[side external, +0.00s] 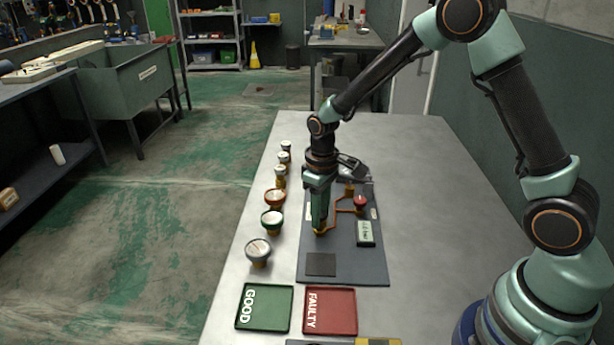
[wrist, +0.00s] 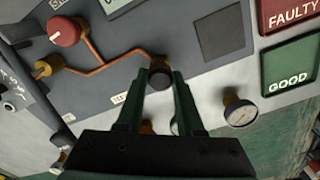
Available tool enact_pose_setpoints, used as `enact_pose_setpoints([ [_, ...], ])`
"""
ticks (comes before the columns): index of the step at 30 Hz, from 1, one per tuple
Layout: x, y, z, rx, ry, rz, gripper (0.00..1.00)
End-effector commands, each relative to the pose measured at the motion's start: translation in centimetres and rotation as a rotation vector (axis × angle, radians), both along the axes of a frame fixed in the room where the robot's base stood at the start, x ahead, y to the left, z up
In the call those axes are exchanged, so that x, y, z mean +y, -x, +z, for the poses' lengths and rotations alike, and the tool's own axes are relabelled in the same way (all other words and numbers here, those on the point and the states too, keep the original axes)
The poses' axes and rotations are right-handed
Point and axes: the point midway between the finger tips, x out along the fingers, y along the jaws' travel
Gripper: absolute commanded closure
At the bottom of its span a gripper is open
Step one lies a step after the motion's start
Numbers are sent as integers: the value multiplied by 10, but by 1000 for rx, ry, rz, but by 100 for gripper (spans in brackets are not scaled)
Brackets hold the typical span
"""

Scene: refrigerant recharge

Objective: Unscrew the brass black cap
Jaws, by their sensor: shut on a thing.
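The black cap (wrist: 160,76) sits at the end of the copper pipe (wrist: 110,65) on the dark grey panel (wrist: 180,30), seen in the wrist view. My gripper (wrist: 160,80) has one finger on each side of the cap and is shut on it. In the side view my gripper (side external: 319,229) points straight down at the panel's left part, and brass (side external: 320,232) shows at its tips. The cap itself is hidden there by the fingers. I cannot tell from these frames whether the cap is still seated or loose.
A red knob (side external: 360,202) and a brass fitting (wrist: 45,67) stand on the panel. Several gauges (side external: 258,250) line the table left of it. The green GOOD tray (side external: 240,325) and red FAULTY tray (side external: 350,328) lie in front. The table's right side (side external: 430,190) is clear.

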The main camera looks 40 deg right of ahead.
Motion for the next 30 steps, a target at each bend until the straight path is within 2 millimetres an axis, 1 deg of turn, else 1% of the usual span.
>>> enact_pose_setpoints([
  [5,0,0,0,0,0,19,100],
  [12,0,0,0,0,0,245,100],
  [15,0,0,0,0,0,295,100],
  [25,0,0,0,0,0,322,100],
  [30,0,0,0,0,0,483,100],
])
